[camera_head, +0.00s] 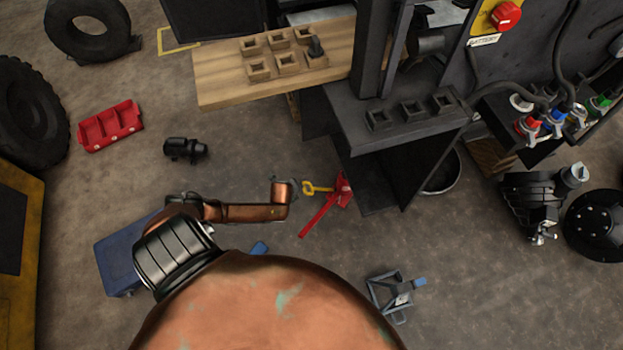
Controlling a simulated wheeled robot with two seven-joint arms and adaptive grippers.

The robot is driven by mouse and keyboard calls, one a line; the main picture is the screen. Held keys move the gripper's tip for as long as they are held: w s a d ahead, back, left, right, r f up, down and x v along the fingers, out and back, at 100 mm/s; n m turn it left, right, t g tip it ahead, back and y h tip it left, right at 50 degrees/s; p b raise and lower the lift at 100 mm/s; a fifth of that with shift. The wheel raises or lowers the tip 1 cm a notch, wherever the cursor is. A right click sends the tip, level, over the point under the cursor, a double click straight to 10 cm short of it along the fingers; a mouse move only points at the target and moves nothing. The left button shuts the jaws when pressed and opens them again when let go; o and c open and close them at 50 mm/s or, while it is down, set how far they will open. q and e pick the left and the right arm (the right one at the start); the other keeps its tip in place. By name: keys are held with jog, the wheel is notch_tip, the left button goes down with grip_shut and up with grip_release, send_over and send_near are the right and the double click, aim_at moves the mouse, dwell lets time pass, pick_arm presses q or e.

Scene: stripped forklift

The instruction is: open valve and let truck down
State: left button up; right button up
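The forklift's dark frame (395,130) fills the upper right, with a black upright mast part. A red lever-like part (320,212) and a yellow ring-ended, key-like part (318,188) sit together beside its lower left edge. Which one is the valve I cannot tell. My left arm, copper-coloured, bends across the lower left. My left gripper (292,188) is a small dark shape at its end, just left of the yellow part. Contact and finger opening cannot be made out. My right gripper is not in view.
A wooden board (225,85) with square holders is at the top. A red tray (110,127), a black motor-like part (184,150) and a blue box (112,262) lie left. A grey metal stand (392,292) is lower right. A pump-like part (535,200) is at right. Floor between is clear.

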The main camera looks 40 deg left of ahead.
aim_at(304, 188)
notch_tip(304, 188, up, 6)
jog(key=b, duration=0.6)
pick_arm(q)
jog(key=w+f+m+b, duration=0.1)
jog(key=f, duration=0.2)
jog(key=w+f+m, duration=0.1)
jog(key=w+f, duration=0.1)
jog(key=f, duration=0.1)
jog(key=w+a+f+m+b, duration=0.1)
jog(key=w+f, duration=0.1)
jog(key=f, duration=0.1)
jog(key=shift+w+a+f+b, duration=0.1)
jog(key=shift+w+f+b, duration=0.15)
jog(key=shift+f+b, duration=0.15)
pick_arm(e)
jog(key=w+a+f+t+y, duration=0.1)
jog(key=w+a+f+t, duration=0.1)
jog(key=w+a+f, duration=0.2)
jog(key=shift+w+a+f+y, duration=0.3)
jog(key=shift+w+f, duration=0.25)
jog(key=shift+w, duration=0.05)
pick_arm(q)
grip_shut()
